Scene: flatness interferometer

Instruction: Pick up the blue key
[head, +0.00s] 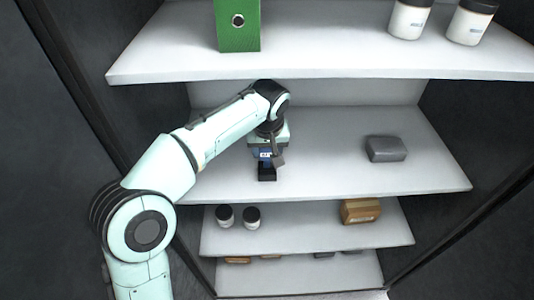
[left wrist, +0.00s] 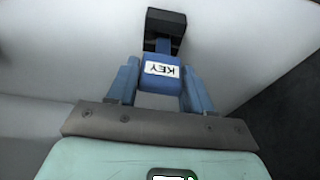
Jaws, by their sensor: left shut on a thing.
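The blue key (left wrist: 160,78) has a white label reading KEY and sits between the fingers of my left gripper (left wrist: 160,85) in the left wrist view. The gripper is shut on it. A black block-like piece (left wrist: 165,22) stands at the key's far end; I cannot tell whether the key is still in it. In the head view, my left gripper (head: 266,156) is over the middle shelf, with the key's label (head: 265,154) just showing and the black piece (head: 267,172) below it. My right gripper is not in view.
The middle shelf (head: 330,168) has a grey box (head: 386,149) to the right. The shelf above (head: 320,55) holds a green binder (head: 238,25) and two white jars with dark lids. The shelf below holds two small jars (head: 238,217) and a brown box (head: 361,211).

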